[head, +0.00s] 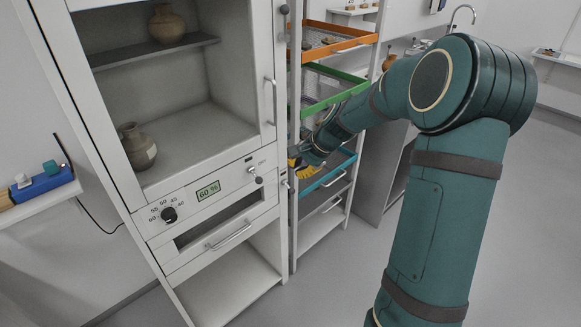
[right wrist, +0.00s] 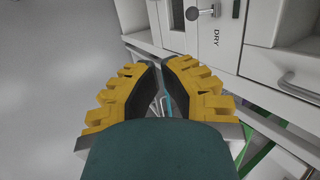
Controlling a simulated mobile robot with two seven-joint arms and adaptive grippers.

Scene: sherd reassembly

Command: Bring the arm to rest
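My right arm, teal, comes in from the lower right of the head view and bends at its elbow back toward the shelf rack. My right gripper (head: 294,163) is small and partly hidden there, with yellow fingers beside the rack and the cabinet edge. In the right wrist view the right gripper (right wrist: 160,64) shows its yellow ribbed fingers with black pads; their tips are close together and nothing is seen held between them. My left gripper is not in view.
A white cabinet (head: 211,245) with a 60% display, knob and drawer stands left of the gripper. Jars (head: 138,148) sit inside. A rack with orange, green and blue trays (head: 326,180) is close beside the gripper. A blue block (head: 42,186) lies on a left shelf. The floor (head: 540,230) at right is clear.

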